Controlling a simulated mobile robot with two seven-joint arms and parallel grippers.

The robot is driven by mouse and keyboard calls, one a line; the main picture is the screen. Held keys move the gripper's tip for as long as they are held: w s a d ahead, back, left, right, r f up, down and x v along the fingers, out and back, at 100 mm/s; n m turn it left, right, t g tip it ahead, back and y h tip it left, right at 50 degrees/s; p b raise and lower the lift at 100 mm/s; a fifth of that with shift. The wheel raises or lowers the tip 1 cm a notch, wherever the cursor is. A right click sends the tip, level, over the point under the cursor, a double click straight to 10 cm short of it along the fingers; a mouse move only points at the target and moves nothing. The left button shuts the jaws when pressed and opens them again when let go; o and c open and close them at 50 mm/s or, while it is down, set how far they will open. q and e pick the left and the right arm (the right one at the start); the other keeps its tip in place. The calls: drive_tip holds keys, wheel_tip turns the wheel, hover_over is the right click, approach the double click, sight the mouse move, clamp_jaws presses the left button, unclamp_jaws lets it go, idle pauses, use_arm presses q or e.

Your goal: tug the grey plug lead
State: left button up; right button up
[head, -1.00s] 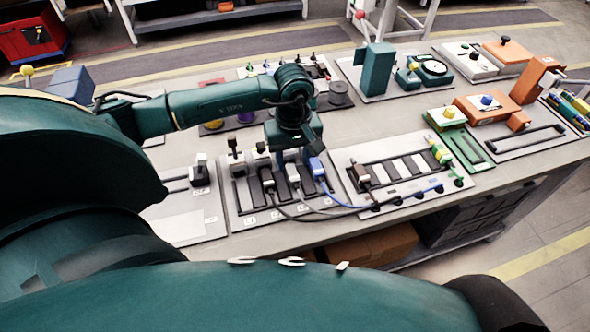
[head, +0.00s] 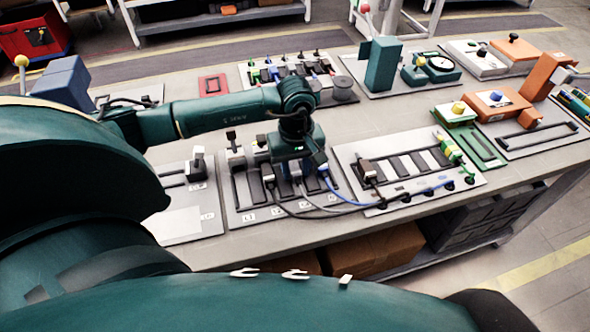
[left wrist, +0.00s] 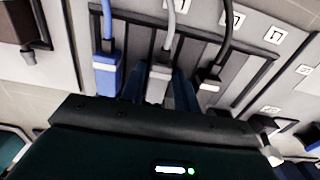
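The grey plug (left wrist: 160,80) stands in the slotted panel between a blue plug (left wrist: 106,75) and a black plug (left wrist: 210,76), with its grey lead (left wrist: 170,25) running away from it. In the head view the grey lead (head: 318,205) curves right across the panel. My left gripper (left wrist: 160,92) is down at the grey plug, one finger on each side of it. Whether the fingers press on the plug is unclear. In the head view the left gripper (head: 297,165) hides most of the grey plug. My right gripper is not in view.
A panel with a lever (head: 196,165) lies to the left. The table's front edge is close below the panels.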

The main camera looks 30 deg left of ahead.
sight(296, 171)
use_arm(q)
drive_tip(key=c, duration=0.6)
clamp_jaws()
drive_tip(key=shift+s+d+f, duration=0.1)
drive_tip(key=shift+s+d, duration=0.05)
drive_tip(key=shift+d, duration=0.05)
drive_tip(key=shift+a+b, duration=0.1)
drive_tip(key=shift+b, duration=0.2)
idle(0.4)
drive_tip(key=o, duration=0.9)
unclamp_jaws()
drive_tip(key=shift+w+a, duration=0.1)
drive_tip(key=shift+w, duration=0.1)
drive_tip(key=shift+r, duration=0.2)
drive_tip(key=shift+r+p, duration=1.9)
drive_tip(key=shift+r, duration=1.5)
